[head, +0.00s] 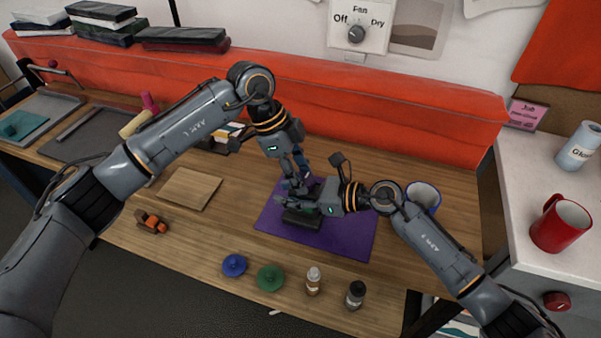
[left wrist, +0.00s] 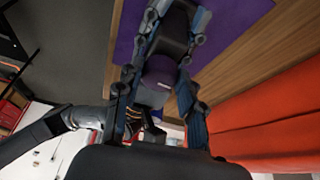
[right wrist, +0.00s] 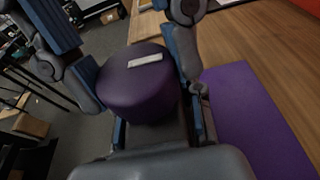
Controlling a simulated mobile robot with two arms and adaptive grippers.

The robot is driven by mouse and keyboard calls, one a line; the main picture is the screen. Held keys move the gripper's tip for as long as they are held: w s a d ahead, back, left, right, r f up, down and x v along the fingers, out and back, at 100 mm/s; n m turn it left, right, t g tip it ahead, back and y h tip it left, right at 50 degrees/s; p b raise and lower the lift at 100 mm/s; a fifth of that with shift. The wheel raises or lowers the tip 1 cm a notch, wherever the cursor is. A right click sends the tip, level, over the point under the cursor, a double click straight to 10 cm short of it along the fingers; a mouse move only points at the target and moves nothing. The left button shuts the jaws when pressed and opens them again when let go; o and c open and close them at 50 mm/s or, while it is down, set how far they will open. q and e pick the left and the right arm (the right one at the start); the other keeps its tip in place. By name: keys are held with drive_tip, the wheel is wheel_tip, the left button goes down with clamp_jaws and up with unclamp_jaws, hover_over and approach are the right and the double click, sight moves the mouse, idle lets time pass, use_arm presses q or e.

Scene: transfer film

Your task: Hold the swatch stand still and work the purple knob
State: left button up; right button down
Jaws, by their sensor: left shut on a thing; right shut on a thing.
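The swatch stand (head: 302,219) is a small dark piece on the purple mat (head: 345,225), mostly hidden by my grippers in the head view. My left gripper (head: 294,184) reaches down from above and is shut on the stand's dark body (left wrist: 172,35), which lies between its fingers in the left wrist view. My right gripper (head: 305,203) comes in from the right and is shut on the purple knob (right wrist: 140,85). The knob is round, with a pale mark on its face, between the fingers in the right wrist view. It also shows in the left wrist view (left wrist: 160,72).
A blue lid (head: 234,265), a green lid (head: 270,278) and two small bottles (head: 313,281) stand along the front edge. A wooden board (head: 189,188) lies left of the mat, a blue-rimmed cup (head: 423,196) to its right. An orange padded bar (head: 300,95) runs along the back.

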use_arm(q)
drive_tip(key=m, duration=0.1)
drive_tip(key=m+g, duration=0.1)
drive_tip(key=m, duration=0.2)
drive_tip(key=shift+w+m+g+y, duration=0.25)
drive_tip(key=shift+m+g+y, duration=0.05)
drive_tip(key=shift+m+y, duration=0.1)
drive_tip(key=m+g+y, duration=0.1)
drive_tip(key=m, duration=0.3)
drive_tip(key=shift+w+d, duration=0.1)
drive_tip(key=shift+d, duration=0.1)
drive_tip(key=m+y, duration=0.1)
drive_tip(key=m, duration=0.1)
drive_tip(key=m+g, duration=0.1)
drive_tip(key=m, duration=0.1)
drive_tip(key=shift+d+m+y, duration=0.15)
drive_tip(key=shift+m+y, duration=0.95)
drive_tip(key=shift+m, duration=1.1)
use_arm(e)
drive_tip(key=shift+w+d, duration=0.1)
use_arm(q)
drive_tip(key=o, duration=1.1)
drive_tip(key=shift+o, duration=0.4)
drive_tip(key=shift+d, duration=0.1)
drive_tip(key=shift+d, duration=0.1)
use_arm(e)
drive_tip(key=shift+a, duration=0.2)
